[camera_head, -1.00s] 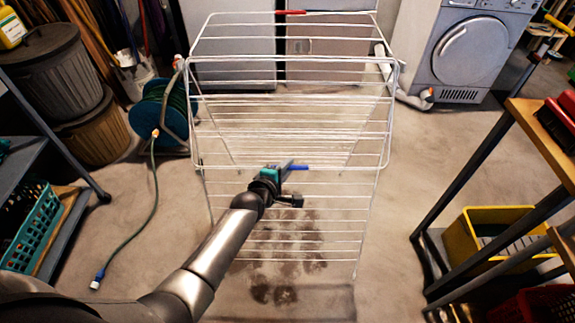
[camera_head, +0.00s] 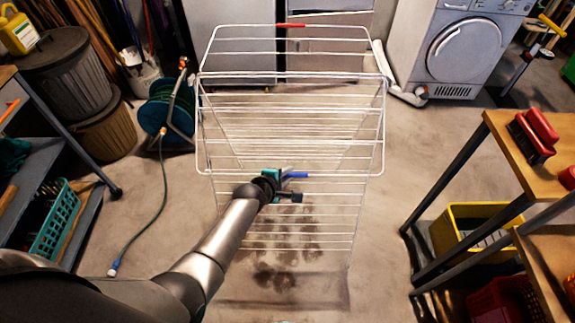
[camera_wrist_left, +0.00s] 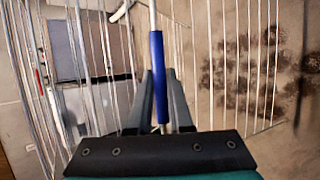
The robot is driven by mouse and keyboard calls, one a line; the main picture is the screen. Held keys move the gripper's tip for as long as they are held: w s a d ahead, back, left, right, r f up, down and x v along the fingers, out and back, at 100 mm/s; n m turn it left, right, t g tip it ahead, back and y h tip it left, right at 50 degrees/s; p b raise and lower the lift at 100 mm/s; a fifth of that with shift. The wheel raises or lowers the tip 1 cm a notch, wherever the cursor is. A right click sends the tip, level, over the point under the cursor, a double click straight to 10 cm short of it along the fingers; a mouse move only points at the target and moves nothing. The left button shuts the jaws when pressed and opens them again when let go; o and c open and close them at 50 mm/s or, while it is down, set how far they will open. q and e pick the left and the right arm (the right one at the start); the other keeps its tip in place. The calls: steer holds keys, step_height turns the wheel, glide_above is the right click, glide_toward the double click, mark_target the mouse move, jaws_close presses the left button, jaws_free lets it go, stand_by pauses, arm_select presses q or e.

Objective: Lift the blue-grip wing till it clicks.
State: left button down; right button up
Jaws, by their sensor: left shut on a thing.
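A white wire drying rack (camera_head: 290,77) stands on the floor in front of me. Its near wing (camera_head: 345,174) hangs down toward me at a slant, with a blue grip (camera_head: 296,175) on its lower rail. My left gripper (camera_head: 284,174) is at the middle of that rail, shut on the blue grip. In the left wrist view the blue grip (camera_wrist_left: 157,62) runs between the two dark fingers (camera_wrist_left: 160,100). A red grip (camera_head: 291,25) marks the far rail. The wing's hinges are too small to judge. My right gripper is not in view.
A hose reel (camera_head: 165,110) and a loose green hose are left of the rack. A wooden bench (camera_head: 498,135) and a yellow crate (camera_head: 445,235) stand at the right. A dryer (camera_head: 455,45) is behind. Bare floor lies on both sides of the rack.

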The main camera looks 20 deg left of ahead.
arm_select(q)
steer(key=s+r+g+p, duration=0.2)
steer(key=r+g+p, duration=0.1)
steer(key=r+p, duration=0.6)
steer(key=s+d+r+n+g+h+p, duration=0.1)
steer(key=s+r+g+p, duration=0.2)
steer(key=r+p, duration=0.5)
steer(key=g+p, duration=0.1)
steer(key=p, duration=0.6)
steer(key=shift+d+r+n+h, duration=0.2)
steer(key=shift+r+n+h, duration=0.1)
steer(key=shift+r, duration=0.1)
steer(key=shift+w, duration=0.1)
steer(key=c, duration=0.8)
jaws_free()
steer(key=shift+d, duration=0.1)
steer(key=shift+c, duration=0.2)
steer(key=shift+s+r+p, duration=0.1)
steer(key=shift+s+p, duration=0.15)
steer(key=shift+p, duration=0.05)
steer(key=p+v, duration=0.3)
steer(key=v, duration=1.2)
steer(key=shift+w, duration=0.35)
